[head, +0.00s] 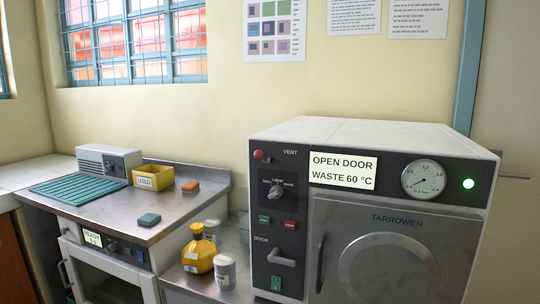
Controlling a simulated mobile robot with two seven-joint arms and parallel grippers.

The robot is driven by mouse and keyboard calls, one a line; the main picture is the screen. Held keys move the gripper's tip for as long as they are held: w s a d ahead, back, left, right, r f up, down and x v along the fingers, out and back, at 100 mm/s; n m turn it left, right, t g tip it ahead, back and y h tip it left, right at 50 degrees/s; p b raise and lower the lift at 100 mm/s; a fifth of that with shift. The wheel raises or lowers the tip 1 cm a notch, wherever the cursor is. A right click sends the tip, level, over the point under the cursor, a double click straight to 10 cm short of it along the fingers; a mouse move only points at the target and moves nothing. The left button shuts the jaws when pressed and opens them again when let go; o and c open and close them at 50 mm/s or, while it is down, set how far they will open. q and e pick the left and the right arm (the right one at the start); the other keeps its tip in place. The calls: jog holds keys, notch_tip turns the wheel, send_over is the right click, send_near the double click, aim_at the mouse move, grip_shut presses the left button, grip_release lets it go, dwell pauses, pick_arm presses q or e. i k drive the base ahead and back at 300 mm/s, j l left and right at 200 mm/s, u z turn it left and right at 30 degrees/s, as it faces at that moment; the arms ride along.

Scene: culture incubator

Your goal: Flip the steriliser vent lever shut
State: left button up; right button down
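The steriliser (395,215) is a large pale box with a dark control panel at the right of the head view. Its vent lever (258,155), with a red knob, is at the panel's top left beside the word VENT. The knob points to the left; the lever's short arm is small and hard to make out. The display (343,170) reads "OPEN DOOR WASTE 60 °C". The steriliser door (385,250) looks shut. Neither of my grippers is in view.
Left of the steriliser, a steel bench (190,205) holds a yellow bin (153,177), a green ribbed mat (80,187) and small blocks. A yellow flask (199,250) and grey jars (225,271) stand close to the steriliser's left side. A door handle (282,258) sits low on its panel.

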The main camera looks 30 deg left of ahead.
aim_at(258, 154)
jog(key=i+j+z, duration=0.2)
jog(key=j, duration=1)
jog(key=j+z, duration=0.2)
jog(key=j, duration=0.95)
